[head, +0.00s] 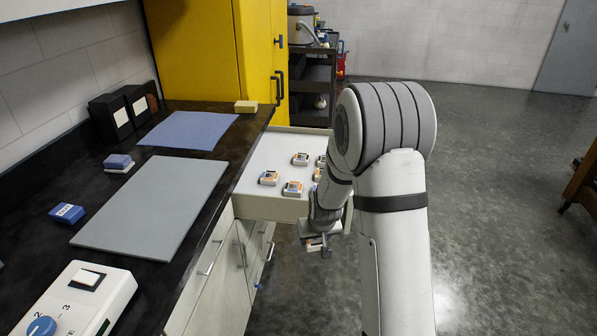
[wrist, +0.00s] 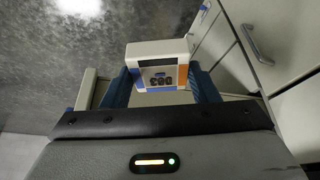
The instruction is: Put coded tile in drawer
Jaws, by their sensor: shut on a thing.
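My gripper (head: 322,246) is shut on a coded tile (wrist: 158,52), a white block with orange and blue patches and dark code marks. In the wrist view the tile sits between the two blue fingers. In the head view the held tile (head: 313,243) shows small and partly hidden by the gripper, outside the drawer, at its front right corner. The drawer (head: 262,207) is pulled open. Inside lie several similar tiles, among them one at the back (head: 300,159), one at the left (head: 269,178) and one in front (head: 292,188). My arm hides the drawer's right part.
The black counter (head: 150,290) left of the drawer holds a grey mat (head: 155,205), a blue mat (head: 190,130), blue blocks (head: 67,213), black boxes (head: 110,118) and a white dial device (head: 75,300). A yellow cabinet (head: 200,50) stands behind.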

